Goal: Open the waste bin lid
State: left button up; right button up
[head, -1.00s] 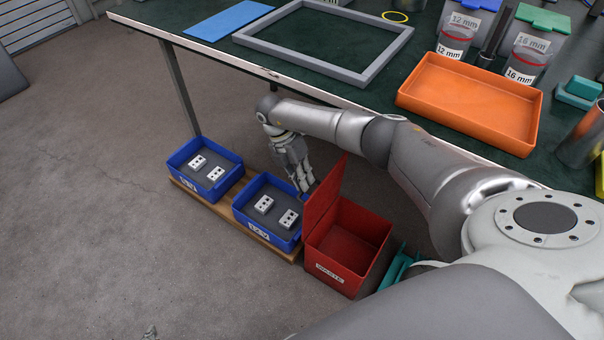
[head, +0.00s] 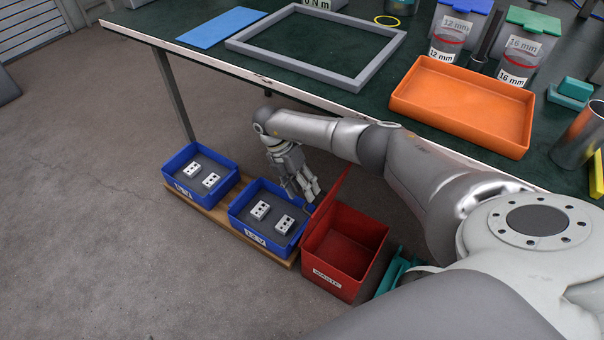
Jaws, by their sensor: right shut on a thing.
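The red waste bin (head: 335,281) stands on the floor, its inside visible and looking empty. The exact contact is small and partly hidden. My left gripper is not in view.
Two blue boxes (head: 257,236) (head: 183,187) with white blocks stand on a wooden board left of the bin. A teal object (head: 398,270) is right of it. The workbench edge (head: 270,80) runs above, bearing an orange tray (head: 460,110).

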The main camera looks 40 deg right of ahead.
jog(key=v, duration=1.2)
jog(key=shift+a+f, duration=0.1)
